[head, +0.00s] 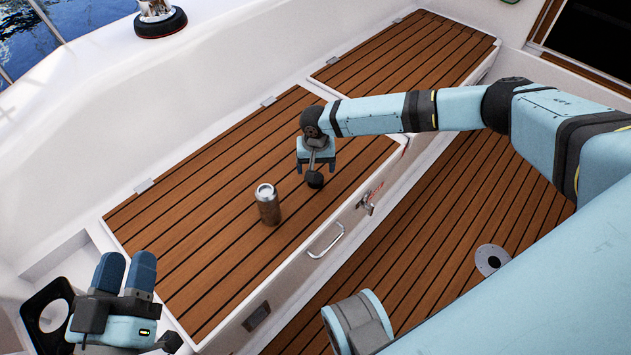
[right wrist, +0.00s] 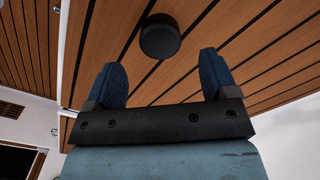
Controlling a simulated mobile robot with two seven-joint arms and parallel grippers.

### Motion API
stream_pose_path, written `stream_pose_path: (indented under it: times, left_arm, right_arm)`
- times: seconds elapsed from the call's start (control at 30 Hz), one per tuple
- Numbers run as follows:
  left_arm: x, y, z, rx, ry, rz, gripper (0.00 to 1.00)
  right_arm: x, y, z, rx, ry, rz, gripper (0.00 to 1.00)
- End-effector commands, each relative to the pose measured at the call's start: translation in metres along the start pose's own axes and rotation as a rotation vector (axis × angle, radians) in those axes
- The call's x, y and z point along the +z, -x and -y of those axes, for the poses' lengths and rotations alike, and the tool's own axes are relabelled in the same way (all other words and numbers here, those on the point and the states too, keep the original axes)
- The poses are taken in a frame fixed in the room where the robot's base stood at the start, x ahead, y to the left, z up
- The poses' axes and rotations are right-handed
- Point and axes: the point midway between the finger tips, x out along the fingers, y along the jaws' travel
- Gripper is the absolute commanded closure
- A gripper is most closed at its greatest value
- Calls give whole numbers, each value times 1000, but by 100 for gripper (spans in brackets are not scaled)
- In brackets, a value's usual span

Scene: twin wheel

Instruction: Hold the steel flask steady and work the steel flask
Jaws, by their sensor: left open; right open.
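The steel flask (head: 268,205) stands upright on the slatted wooden bench top in the head view, with nothing touching it. A short dark round piece (head: 314,180) sits on the bench to its right and farther back; it also shows in the right wrist view (right wrist: 160,37). My right gripper (head: 317,165) is open, pointing down close to this dark piece, which shows beyond and between its blue fingertips in the wrist view. My left gripper (head: 126,262) is open and empty at the lower left, apart from the flask.
The wooden bench top (head: 215,200) is otherwise mostly clear. Its front side has a metal handle (head: 326,243) and a latch (head: 365,205). A white hull wall (head: 130,100) rises behind. A winch (head: 160,22) stands at the top left.

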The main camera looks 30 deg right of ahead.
Motion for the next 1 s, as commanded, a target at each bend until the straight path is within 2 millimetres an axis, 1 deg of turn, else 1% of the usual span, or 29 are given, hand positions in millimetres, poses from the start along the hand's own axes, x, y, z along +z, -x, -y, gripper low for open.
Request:
stream_pose_path:
  times: [0.17, 0.23, 0.27, 0.4, 0.47, 0.6, 1.0]
  left_arm:
    - [0, 0, 0, 0, 0, 0, 57]
    - [2, 0, 0, 0, 0, 3, 57]
    - [5, 0, 1, 0, 1, 8, 57]
    - [29, 1, 5, 7, 2, 77, 57]
    - [38, 2, 6, 9, 3, 108, 57]
    - [46, 2, 7, 14, 5, 149, 57]
    - [47, 2, 7, 15, 6, 158, 57]
  right_arm:
    - [0, 1, 0, 0, 0, 0, 21]
    - [0, -2, 0, 0, 0, 0, 21]
    - [0, -6, 0, 1, 0, 0, 21]
    - [1, -29, 1, 1, 1, -2, 21]
    - [2, -38, 1, 1, 0, -1, 21]
    - [2, -50, 0, 1, -1, -1, 21]
    - [2, -51, 0, 0, -1, 0, 21]
